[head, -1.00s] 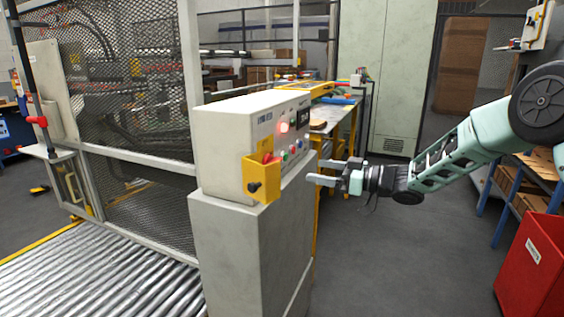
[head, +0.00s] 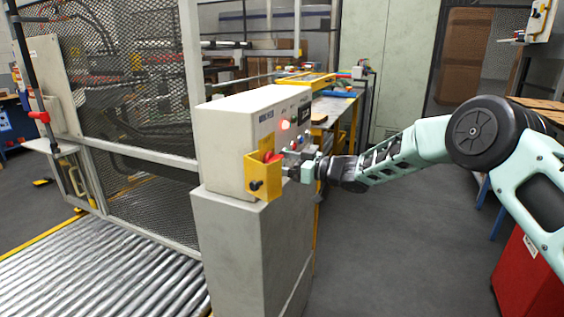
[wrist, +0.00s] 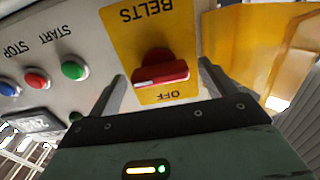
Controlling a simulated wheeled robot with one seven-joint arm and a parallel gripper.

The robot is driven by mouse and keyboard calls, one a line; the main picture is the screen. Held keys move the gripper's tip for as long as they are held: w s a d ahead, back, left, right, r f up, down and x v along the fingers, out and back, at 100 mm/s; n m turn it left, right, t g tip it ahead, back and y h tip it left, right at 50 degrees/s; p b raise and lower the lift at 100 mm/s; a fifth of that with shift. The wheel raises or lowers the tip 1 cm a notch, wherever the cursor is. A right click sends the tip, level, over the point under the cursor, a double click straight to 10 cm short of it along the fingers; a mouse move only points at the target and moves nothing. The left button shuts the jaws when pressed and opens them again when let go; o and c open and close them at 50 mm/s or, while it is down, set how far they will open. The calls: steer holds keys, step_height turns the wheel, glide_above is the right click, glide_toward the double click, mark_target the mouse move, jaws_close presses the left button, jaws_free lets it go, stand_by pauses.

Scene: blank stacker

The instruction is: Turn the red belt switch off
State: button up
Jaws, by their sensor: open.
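The red belt switch (wrist: 160,72) is a rotary handle on a yellow plate (wrist: 185,30) marked BELTS and OFF, seen upside down in the wrist view. Its handle lies crosswise in that view. In the head view the red switch (head: 270,156) shows partly behind a yellow guard (head: 262,180) on the control box (head: 228,140). My gripper (wrist: 162,82) is open, with one finger on each side of the switch handle and a visible gap to it. In the head view my gripper (head: 293,170) is at the panel face, and its fingertips are partly hidden.
Red, blue and green buttons (wrist: 73,70) marked STOP and START sit beside the plate, with a small display (wrist: 35,125) near them. A red lamp (head: 284,125) glows on the box. A roller conveyor (head: 110,270) runs at the left; open floor lies at the right.

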steer(key=c, duration=1)
steer(key=shift+n+b, duration=0.3)
steer(key=shift+b, duration=0.15)
steer(key=n+b, duration=1.7)
steer(key=b, duration=0.2)
steer(key=shift+f, duration=0.2)
steer(key=shift+n+b, duration=0.3)
steer(key=o, duration=1)
steer(key=shift+r, duration=0.1)
steer(key=shift+s+d, duration=0.1)
